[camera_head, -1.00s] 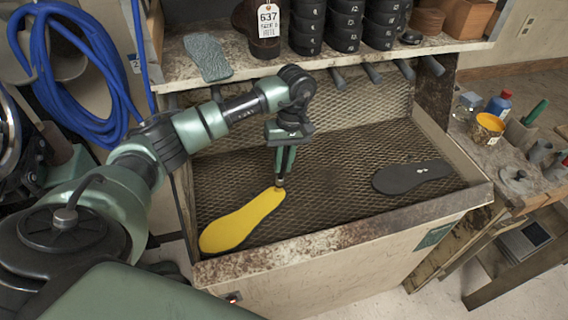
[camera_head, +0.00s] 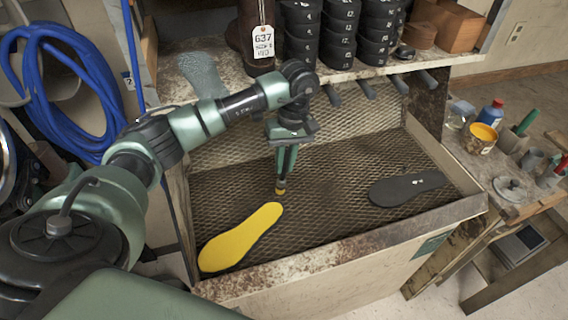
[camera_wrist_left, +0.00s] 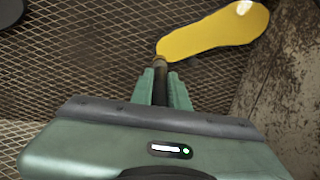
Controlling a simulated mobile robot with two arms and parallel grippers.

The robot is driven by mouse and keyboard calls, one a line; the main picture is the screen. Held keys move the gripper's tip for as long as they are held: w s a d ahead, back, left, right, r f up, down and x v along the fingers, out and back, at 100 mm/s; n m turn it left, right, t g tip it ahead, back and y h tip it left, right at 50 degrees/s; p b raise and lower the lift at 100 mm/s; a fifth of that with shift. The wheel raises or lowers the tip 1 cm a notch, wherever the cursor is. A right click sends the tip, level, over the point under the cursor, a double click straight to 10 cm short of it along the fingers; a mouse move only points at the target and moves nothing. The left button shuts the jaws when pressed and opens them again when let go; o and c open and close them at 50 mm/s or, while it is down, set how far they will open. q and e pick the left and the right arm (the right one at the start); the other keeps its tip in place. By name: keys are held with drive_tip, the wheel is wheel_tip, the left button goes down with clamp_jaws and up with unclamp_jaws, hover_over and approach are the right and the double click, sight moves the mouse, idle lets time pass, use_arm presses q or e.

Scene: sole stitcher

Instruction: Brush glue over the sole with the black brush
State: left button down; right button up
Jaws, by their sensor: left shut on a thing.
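The sole (camera_head: 240,238) lies on the mesh at the left of the booth, its upper face yellow all over. It also shows at the top of the left wrist view (camera_wrist_left: 215,33). My left gripper (camera_head: 287,158) is shut on the black brush (camera_wrist_left: 160,82), which points down. The brush's yellow tip is just beyond the sole's far end in the head view; I cannot tell whether it touches the mesh. My right gripper is not in view.
The mesh-floored booth has a rusty front rim (camera_head: 330,258). A shelf above holds stacked black pieces (camera_head: 377,30) and a tagged brown item. On the side bench stand a yellow pot (camera_head: 481,138), a blue bottle (camera_head: 494,112) and a glass jar. Mesh between the soles is clear.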

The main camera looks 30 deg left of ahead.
use_arm(q)
drive_tip(key=shift+s+d+r+p, duration=0.1)
drive_tip(key=shift+r+p, duration=0.5)
drive_tip(key=shift+r, duration=0.85)
drive_tip(key=shift+r, duration=0.1)
drive_tip(key=shift+r+p, duration=1.55)
drive_tip(key=shift+r, duration=1.45)
